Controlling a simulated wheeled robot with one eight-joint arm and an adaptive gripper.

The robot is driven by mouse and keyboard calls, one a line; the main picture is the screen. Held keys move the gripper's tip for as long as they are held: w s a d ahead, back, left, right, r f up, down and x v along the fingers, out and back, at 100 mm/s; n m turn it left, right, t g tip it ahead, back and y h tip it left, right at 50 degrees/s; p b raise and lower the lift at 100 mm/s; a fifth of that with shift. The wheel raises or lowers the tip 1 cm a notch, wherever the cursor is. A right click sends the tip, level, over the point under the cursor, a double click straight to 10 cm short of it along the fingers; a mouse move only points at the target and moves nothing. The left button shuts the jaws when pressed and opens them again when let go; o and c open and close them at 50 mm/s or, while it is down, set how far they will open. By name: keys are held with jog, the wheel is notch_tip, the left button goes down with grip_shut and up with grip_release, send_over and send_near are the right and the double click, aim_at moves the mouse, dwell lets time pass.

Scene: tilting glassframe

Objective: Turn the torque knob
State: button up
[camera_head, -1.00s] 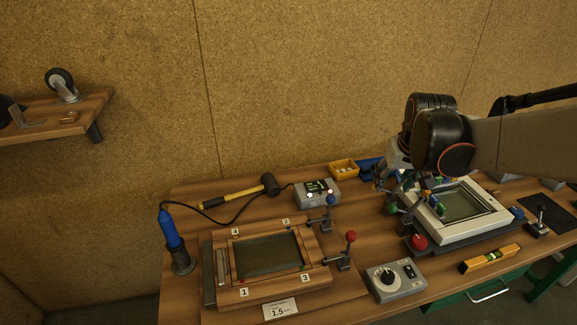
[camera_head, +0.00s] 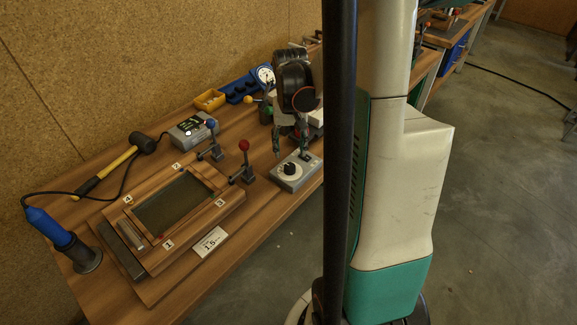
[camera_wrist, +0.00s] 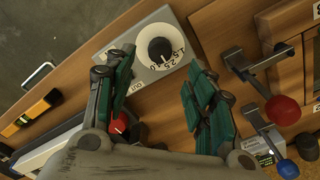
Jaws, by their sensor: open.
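The torque knob (camera_head: 289,168) is a black knob on a small grey control box (camera_head: 305,172) near the bench's front edge. In the wrist view the knob (camera_wrist: 159,46) sits on a white round dial with printed numbers, at the top centre. My gripper (camera_head: 291,146) is above the box, fingers pointing down. In the wrist view my gripper (camera_wrist: 160,72) is open and empty, its green-padded fingers spread left and right below the dial. The knob shows between and beyond the fingertips, and I see no contact. A card (camera_head: 209,242) reading 1.5 lies on the bench.
A red-ball clamp (camera_head: 244,147) and a blue-ball clamp (camera_head: 211,125) stand left of the box, beside the wooden frame (camera_head: 215,207). The blue screwdriver (camera_head: 47,228) stands in its holder at far left. A hammer (camera_head: 142,144) lies at the back.

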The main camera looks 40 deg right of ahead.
aim_at(290, 166)
notch_tip(290, 166, down, 7)
jog(key=shift+f+b, duration=0.2)
jog(key=shift+b, duration=0.8)
jog(key=c, duration=1.1)
